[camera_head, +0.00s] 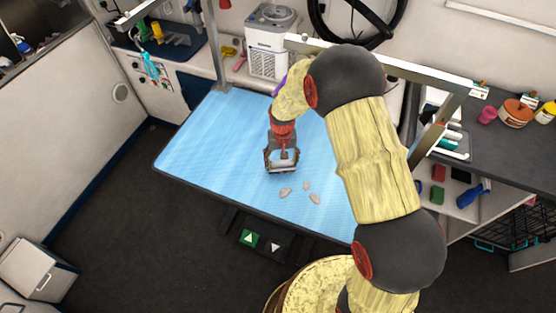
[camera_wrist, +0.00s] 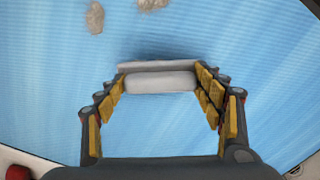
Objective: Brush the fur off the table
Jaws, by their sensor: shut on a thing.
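The grooming table (camera_head: 220,130) has a light blue ribbed top. Three small greyish-beige fur tufts lie on it near its front edge: a left tuft (camera_head: 285,192), a back tuft (camera_head: 307,186) and a right tuft (camera_head: 314,198). My gripper (camera_head: 282,168) points down over the middle of the table, just behind the tufts. It is shut on a pale grey, bar-shaped brush (camera_wrist: 160,82), seen between the fingertips in the wrist view. Two tufts show beyond it there, one whole (camera_wrist: 95,17) and one cut off by the top edge (camera_wrist: 152,4). I cannot tell whether the brush touches the table.
A metal grooming frame (camera_head: 213,45) rises around the table. A white appliance (camera_head: 268,40) stands behind it. A control with green and black buttons (camera_head: 261,243) sits below the front edge. A dark counter (camera_head: 510,135) with bottles and pots is at right. The table's left half is clear.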

